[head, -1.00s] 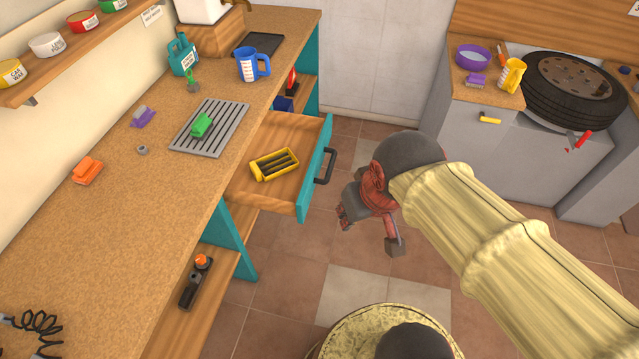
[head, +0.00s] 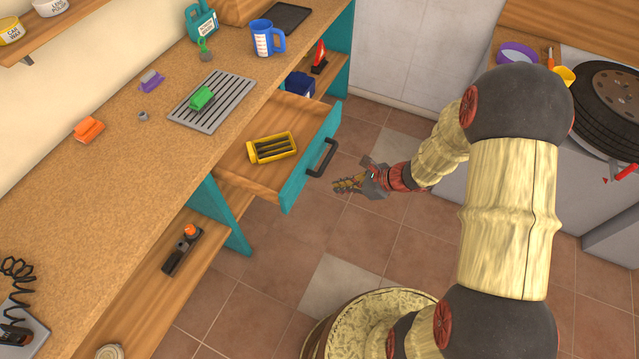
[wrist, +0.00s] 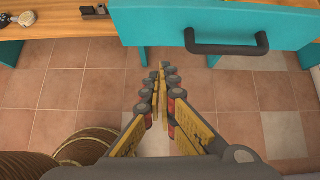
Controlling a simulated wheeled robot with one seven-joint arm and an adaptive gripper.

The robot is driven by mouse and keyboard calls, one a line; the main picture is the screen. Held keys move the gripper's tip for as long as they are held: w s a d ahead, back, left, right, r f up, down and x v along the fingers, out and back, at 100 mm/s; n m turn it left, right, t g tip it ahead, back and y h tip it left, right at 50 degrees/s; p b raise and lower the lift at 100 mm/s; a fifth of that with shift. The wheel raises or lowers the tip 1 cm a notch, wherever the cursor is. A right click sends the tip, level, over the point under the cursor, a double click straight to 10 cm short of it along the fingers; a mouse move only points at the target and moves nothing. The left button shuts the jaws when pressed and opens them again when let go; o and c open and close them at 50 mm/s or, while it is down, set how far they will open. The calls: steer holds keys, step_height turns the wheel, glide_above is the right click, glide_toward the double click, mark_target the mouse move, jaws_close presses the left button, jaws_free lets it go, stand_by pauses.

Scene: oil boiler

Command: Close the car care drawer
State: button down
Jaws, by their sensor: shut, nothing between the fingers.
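The open drawer (head: 290,190) sticks out from under the workbench, with a teal front and a dark bar handle (head: 322,158). A yellow tray with dark slots (head: 272,148) lies inside it. In the wrist view the teal drawer front (wrist: 160,22) and its dark handle (wrist: 226,48) fill the upper right. My gripper (head: 338,184) is just to the right of the drawer front, near the handle and apart from it. In the wrist view my gripper (wrist: 160,72) is shut and empty, its fingertips below and left of the handle.
The workbench top (head: 110,200) holds a slatted grey mat (head: 213,98) with a green brush, an orange brush, a blue jug (head: 265,40) and a teal can. A lower shelf (head: 190,250) holds a black tool. Tiled floor is clear before the drawer.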

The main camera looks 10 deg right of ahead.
steer(key=b, duration=0.4)
glide_toward(299, 189)
step_height(299, 189, down, 4)
steer(key=shift+w+a+r+m+b, duration=0.1)
steer(key=shift+w+a+m+b, duration=0.1)
steer(key=shift+w+a, duration=0.35)
steer(key=shift+w+a+r+m+b, duration=0.15)
steer(key=shift+w+a, duration=0.2)
steer(key=shift+a, duration=0.4)
